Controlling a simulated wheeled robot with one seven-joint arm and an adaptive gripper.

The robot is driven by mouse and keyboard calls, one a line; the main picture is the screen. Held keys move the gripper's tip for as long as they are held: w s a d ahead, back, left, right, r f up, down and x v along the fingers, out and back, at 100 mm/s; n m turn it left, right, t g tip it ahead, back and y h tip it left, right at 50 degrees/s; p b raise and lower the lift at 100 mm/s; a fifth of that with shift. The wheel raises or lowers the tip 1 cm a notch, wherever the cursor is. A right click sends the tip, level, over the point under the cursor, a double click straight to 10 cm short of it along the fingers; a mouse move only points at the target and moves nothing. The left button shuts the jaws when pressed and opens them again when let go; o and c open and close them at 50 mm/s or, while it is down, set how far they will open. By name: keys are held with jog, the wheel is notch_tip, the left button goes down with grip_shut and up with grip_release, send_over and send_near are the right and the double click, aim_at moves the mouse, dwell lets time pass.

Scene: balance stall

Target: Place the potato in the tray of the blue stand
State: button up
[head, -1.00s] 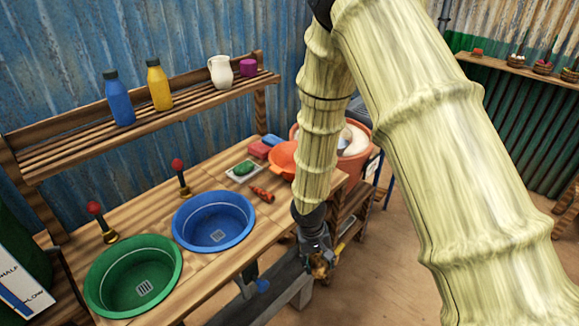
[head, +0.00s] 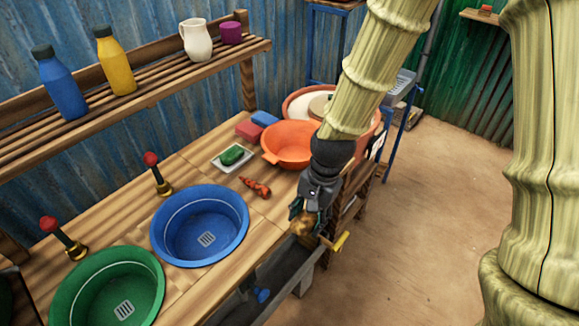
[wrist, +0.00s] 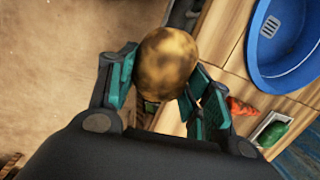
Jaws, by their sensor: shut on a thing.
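My gripper (head: 311,212) is shut on the potato (wrist: 166,62), a brown, mottled, rounded thing held between the teal finger pads in the wrist view. In the head view the potato (head: 302,225) is small and partly hidden by the fingers, off the front edge of the wooden counter. A blue-framed stand (head: 378,162) is at the back right, beyond the orange tub. A grey tray (head: 403,84) shows at its top, partly hidden by my arm. The gripper is well apart from that tray.
The counter (head: 205,170) holds blue (head: 200,225) and green (head: 105,290) basins, a carrot (head: 256,187), a green vegetable on a white dish (head: 221,159) and an orange bowl (head: 288,143). The orange tub (head: 301,104) stands behind. Open floor (head: 440,220) lies right.

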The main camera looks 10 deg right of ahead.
jog(key=p, duration=0.3)
send_over(290, 192)
jog(key=shift+w+d+f, duration=0.1)
jog(key=shift+d+f, duration=0.15)
jog(key=shift+f, duration=0.45)
jog(key=shift+f+p, duration=0.65)
jog(key=shift+f, duration=1.05)
jog(key=shift+f, duration=0.15)
jog(key=o, duration=0.8)
